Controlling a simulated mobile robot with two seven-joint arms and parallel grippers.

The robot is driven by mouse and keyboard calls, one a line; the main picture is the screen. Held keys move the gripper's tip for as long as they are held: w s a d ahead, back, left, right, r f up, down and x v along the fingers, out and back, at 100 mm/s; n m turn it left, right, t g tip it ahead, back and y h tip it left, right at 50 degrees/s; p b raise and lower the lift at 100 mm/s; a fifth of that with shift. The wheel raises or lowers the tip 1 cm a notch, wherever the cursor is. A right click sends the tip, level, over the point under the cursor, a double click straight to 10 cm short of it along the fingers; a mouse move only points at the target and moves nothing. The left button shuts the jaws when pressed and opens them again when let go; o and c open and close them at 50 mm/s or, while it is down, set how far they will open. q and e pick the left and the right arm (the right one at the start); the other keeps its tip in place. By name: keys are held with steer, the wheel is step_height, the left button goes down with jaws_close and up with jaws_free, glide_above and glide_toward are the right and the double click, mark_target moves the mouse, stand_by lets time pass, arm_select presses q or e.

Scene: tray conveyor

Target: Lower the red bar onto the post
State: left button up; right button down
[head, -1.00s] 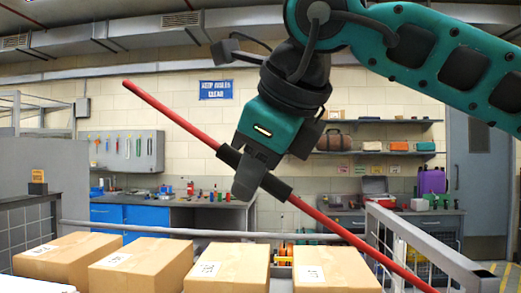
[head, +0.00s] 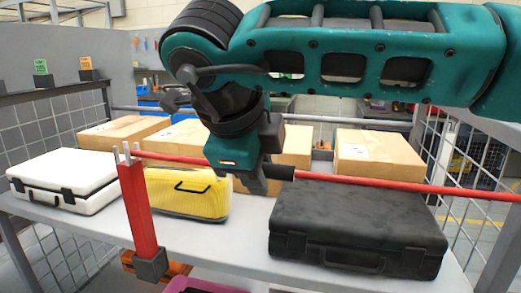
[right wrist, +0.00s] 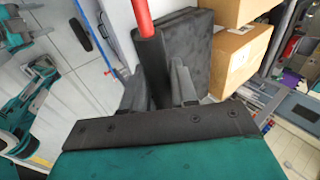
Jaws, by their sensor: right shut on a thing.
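The red bar (head: 400,185) runs across the head view, nearly level, slightly lower toward the right, where it leaves the picture. My right gripper (head: 262,182) is shut on its black sleeve; the right wrist view shows the fingers (right wrist: 157,88) on both sides of the sleeve, with the red bar (right wrist: 142,15) beyond. My left gripper is out of view.
A white case (head: 65,180), a yellow case (head: 186,192) and a black case (head: 355,232) lie on the grey table (head: 235,240) under or near the bar. Several cardboard boxes (head: 375,157) stand behind. A wire mesh fence (head: 470,220) is at the right.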

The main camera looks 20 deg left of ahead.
steer(key=shift+f, duration=0.25)
steer(key=c, duration=1)
jaws_free()
steer(key=v, duration=1.3)
steer(key=shift+p, duration=0.35)
steer(key=shift+w, duration=0.1)
